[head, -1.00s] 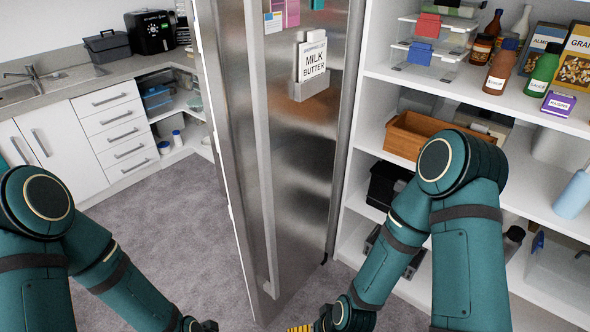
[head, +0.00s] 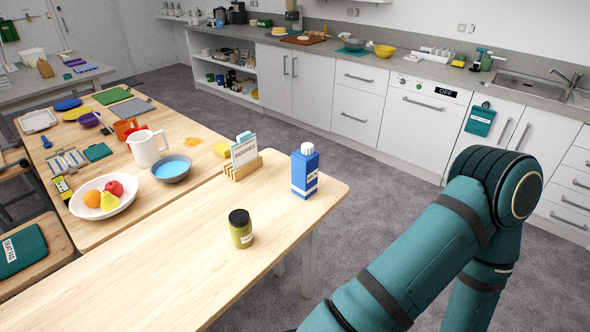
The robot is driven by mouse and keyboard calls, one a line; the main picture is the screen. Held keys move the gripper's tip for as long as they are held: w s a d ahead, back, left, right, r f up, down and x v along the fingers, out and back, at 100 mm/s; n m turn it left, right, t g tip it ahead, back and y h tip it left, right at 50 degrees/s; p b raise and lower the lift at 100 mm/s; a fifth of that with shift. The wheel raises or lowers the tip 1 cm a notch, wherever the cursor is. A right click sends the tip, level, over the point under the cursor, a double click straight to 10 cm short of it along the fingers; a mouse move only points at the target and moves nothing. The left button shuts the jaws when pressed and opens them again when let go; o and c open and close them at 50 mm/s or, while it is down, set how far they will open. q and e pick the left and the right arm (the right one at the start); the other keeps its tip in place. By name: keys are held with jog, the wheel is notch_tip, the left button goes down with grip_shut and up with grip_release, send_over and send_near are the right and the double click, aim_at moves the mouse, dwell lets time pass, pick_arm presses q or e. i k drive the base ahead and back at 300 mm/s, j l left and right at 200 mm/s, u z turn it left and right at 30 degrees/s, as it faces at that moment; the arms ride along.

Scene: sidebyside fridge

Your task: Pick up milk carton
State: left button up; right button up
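A blue milk carton (head: 305,174) with a white cap and a white label stands upright near the right end of the light wooden table (head: 180,262). Nothing touches it. One of my teal arms crosses the lower right of the head view, to the right of the carton and table. Its gripper is out of the picture. My other arm and its gripper do not show.
A jar with a black lid (head: 241,229) stands left of the carton, towards me. Behind it are a wooden card holder (head: 243,166), a blue bowl (head: 171,168), a white pitcher (head: 147,147) and a fruit plate (head: 103,200). Clear floor separates table and counter (head: 400,70).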

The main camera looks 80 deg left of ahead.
aim_at(304, 168)
jog(key=u, duration=2.45)
